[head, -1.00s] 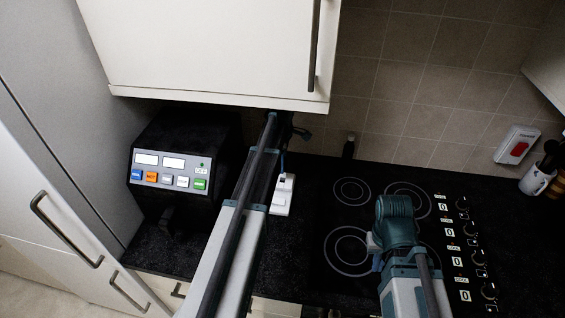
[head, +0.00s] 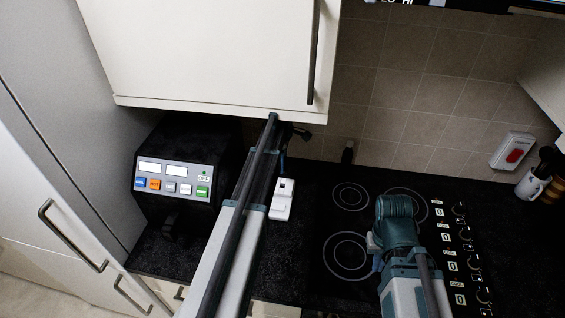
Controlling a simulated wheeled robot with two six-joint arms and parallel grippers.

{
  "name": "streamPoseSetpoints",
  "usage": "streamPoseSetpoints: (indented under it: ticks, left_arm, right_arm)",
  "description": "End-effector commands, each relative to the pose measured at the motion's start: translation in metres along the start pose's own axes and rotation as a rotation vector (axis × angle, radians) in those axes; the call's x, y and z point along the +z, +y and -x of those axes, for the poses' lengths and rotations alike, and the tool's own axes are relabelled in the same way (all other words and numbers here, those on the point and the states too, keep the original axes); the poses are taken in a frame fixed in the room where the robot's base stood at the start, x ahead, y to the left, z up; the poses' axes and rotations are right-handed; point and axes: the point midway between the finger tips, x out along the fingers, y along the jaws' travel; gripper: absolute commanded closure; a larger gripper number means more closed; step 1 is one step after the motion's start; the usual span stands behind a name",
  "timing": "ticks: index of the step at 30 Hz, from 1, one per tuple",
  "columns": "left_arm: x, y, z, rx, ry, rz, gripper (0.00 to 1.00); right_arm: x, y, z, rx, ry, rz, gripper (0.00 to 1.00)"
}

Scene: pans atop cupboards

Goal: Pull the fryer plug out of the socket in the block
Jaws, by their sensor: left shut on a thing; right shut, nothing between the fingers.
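The white socket block (head: 282,207) lies on the dark counter just right of my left arm, with a small dark patch near its upper end. The fryer (head: 178,180), a black box with a grey button panel, stands left of the arm. My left gripper (head: 299,133) is mostly hidden at the far end of its arm, beyond the block and below the cupboard edge. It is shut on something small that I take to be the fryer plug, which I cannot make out. My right gripper (head: 375,245) is shut and empty over the hob, mostly hidden by its wrist.
A white cupboard (head: 215,50) hangs low over the fryer and the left arm's tip. The black hob (head: 345,225) lies right of the block. A red wall switch (head: 514,154) and a mug (head: 530,185) are at the far right.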

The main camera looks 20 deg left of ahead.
Motion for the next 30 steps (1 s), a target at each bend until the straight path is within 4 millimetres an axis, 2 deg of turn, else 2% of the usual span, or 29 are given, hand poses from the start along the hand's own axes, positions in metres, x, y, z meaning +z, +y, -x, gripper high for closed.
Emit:
streamPoseSetpoints:
  ticks: [8, 19, 30]
  left_arm:
    - [0.000, 0.000, 0.004, 0.000, 0.000, 0.000, 1.00]
    - [0.000, 0.000, 0.030, 0.000, 0.000, 0.000, 1.00]
    - [0.000, -0.001, 0.029, 0.000, 0.000, -0.001, 1.00]
  right_arm:
    - [0.000, 0.000, 0.004, 0.000, 0.000, 0.000, 1.00]
    - [0.002, 0.003, 0.030, 0.000, 0.000, 0.000, 1.00]
    - [0.002, 0.003, 0.029, 0.000, 0.000, 0.000, 1.00]
